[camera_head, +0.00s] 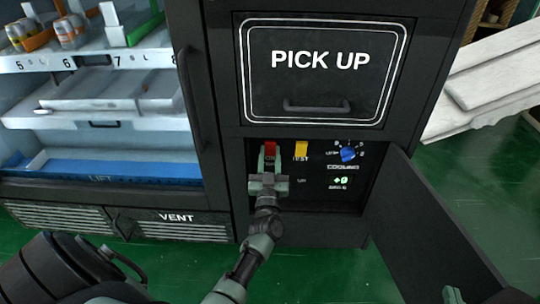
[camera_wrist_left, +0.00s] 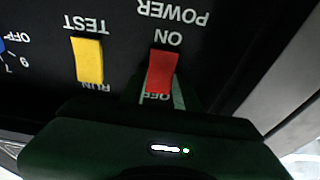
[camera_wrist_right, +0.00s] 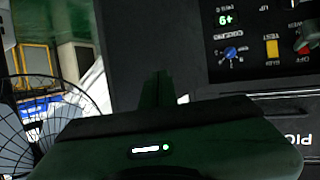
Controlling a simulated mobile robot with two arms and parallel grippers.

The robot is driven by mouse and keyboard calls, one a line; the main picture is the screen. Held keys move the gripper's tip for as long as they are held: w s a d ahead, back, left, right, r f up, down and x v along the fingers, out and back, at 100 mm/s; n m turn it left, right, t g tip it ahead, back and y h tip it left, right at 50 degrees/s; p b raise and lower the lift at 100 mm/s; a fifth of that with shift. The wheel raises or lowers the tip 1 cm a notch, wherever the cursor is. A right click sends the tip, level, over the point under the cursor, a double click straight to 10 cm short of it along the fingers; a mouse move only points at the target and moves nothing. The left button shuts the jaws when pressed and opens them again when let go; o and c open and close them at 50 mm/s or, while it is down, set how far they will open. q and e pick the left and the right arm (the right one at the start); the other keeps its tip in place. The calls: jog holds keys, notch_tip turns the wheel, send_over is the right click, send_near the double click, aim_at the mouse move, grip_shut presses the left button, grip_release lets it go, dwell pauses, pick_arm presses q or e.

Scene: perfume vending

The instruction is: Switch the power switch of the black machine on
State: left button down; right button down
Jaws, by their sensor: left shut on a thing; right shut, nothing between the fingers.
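The black machine (camera_head: 220,130) has an open lower compartment with a control panel (camera_head: 315,172). The red power switch (camera_head: 270,148) is at the panel's left. In the left wrist view the red switch (camera_wrist_left: 162,72) appears upside down, between the ON label and the partly covered OFF label. I cannot tell which way it is set. My left gripper (camera_head: 268,170) is shut on the red switch; its fingers (camera_wrist_left: 160,98) show just at the switch's lower part. My right gripper (camera_wrist_right: 155,88) is shut and empty, in front of the open door; only a bit of it (camera_head: 452,294) shows in the head view.
A yellow test switch (camera_head: 301,150) is close beside the red one. A blue cooling knob (camera_head: 348,154) and a green display (camera_head: 339,180) are further right. The dark door (camera_head: 425,225) stands open at the right. The PICK UP hatch (camera_head: 320,70) is above.

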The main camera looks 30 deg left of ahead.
pick_arm(q)
jog(key=c, duration=1)
grip_release()
jog(key=shift+c, duration=0.2)
jog(key=shift+s+d, duration=0.1)
jog(key=p+v, duration=0.1)
jog(key=v, duration=0.6)
jog(key=shift+s, duration=0.2)
pick_arm(e)
jog(key=s+d+f+g+h, duration=0.1)
jog(key=s+d+f+g, duration=0.1)
jog(key=s+f+g, duration=0.1)
notch_tip(320, 180, down, 3)
jog(key=shift+s+r+g, duration=0.2)
jog(key=shift+s+g, duration=0.2)
jog(key=shift+s, duration=0.2)
pick_arm(q)
jog(key=shift+d+f, duration=0.1)
jog(key=shift+d, duration=0.05)
